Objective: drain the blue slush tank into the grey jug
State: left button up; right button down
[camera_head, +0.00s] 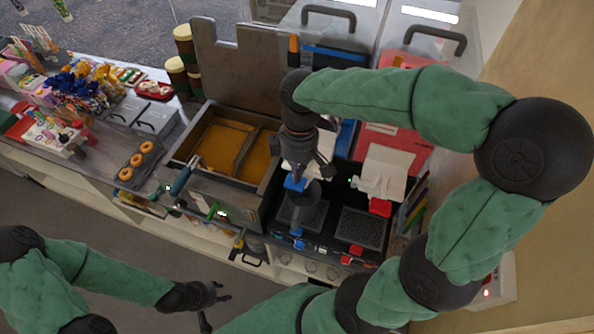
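The slush machine stands at the right of the counter, with a blue-lidded tank (336,56) on its left and a red one beside it. A blue tap part (294,183) shows at the front of the blue side. A dark grey rounded shape (311,193), perhaps the grey jug, is just below and right of it above the drip tray; its outline is partly hidden. My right gripper (304,170) points down right over the blue tap; its fingertips blend with the dark parts there. My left gripper (224,292) is open and empty, low in front of the counter.
A fryer with amber oil (220,145) stands left of the machine, with handled tools (184,178) at its front edge. Doughnuts (137,160) and sweets (82,90) lie further left. A red tap part (380,207) and a second drip tray (360,226) are on the right. The floor before the counter is clear.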

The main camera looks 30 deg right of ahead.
jog(key=shift+f, duration=0.15)
jog(key=b, duration=0.1)
jog(key=f+t+h+b, duration=0.1)
jog(key=f+b, duration=0.1)
jog(key=shift+s+a+t+h, duration=0.3)
jog(key=shift+a+t+h, duration=0.1)
jog(key=shift+f+b, duration=0.3)
jog(key=shift+f, duration=0.25)
jog(key=shift+r, duration=0.1)
dwell(6.5)
